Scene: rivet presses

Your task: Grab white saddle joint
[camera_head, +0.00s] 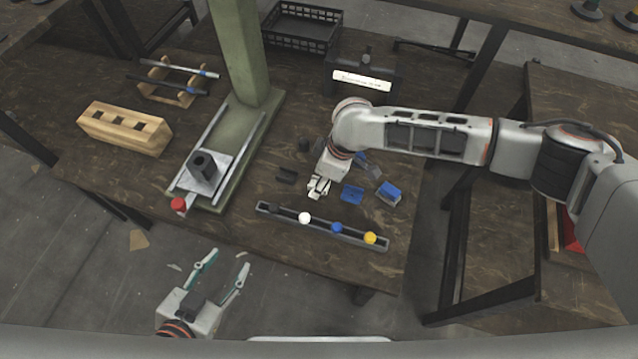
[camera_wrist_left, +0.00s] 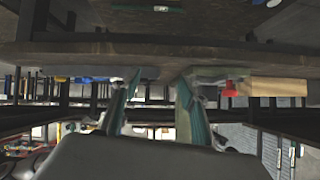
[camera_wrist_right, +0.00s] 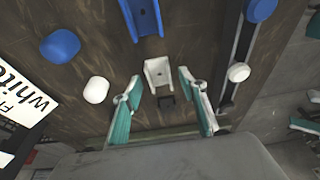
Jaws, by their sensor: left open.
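The white saddle joint (camera_wrist_right: 158,72) lies on the brown table in the right wrist view, a small white channel-shaped piece. My right gripper (camera_wrist_right: 159,78) is open above the table, with its fingertips on either side of the joint. I cannot tell how close they are to touching it. In the head view my right gripper (camera_head: 319,184) points down at the middle of the table, and the joint is hard to tell apart from the fingers. My left gripper (camera_head: 227,262) is open and empty in front of the table's near edge.
Blue pieces (camera_head: 352,193) lie right of the right gripper, and a black piece (camera_head: 286,175) lies left. A dark rail (camera_head: 270,210) with coloured knobs runs in front. The green press (camera_head: 240,60) stands left. A white rounded piece (camera_wrist_right: 96,90) lies near the joint.

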